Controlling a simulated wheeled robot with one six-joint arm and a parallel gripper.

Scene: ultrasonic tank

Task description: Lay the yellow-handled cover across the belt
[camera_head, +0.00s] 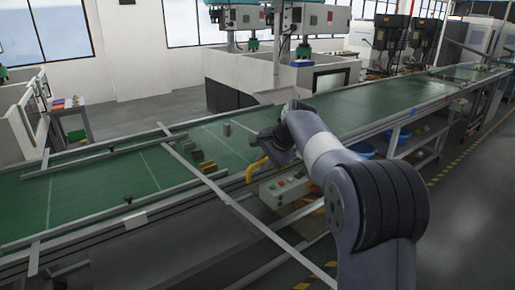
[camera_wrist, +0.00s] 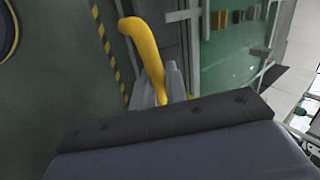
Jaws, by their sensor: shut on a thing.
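The cover's curved yellow handle (camera_head: 255,169) shows at the belt's front edge, below my gripper (camera_head: 266,154). In the wrist view the yellow handle (camera_wrist: 147,45) runs down between the grey fingers of my gripper (camera_wrist: 165,85), which is shut on it. I cannot make out the cover's panel or where it ends. The green belt (camera_head: 150,165) runs left to right. It also shows at the right in the wrist view (camera_wrist: 225,65).
A button box (camera_head: 284,188) sits below the front edge. The belt's right stretch is clear.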

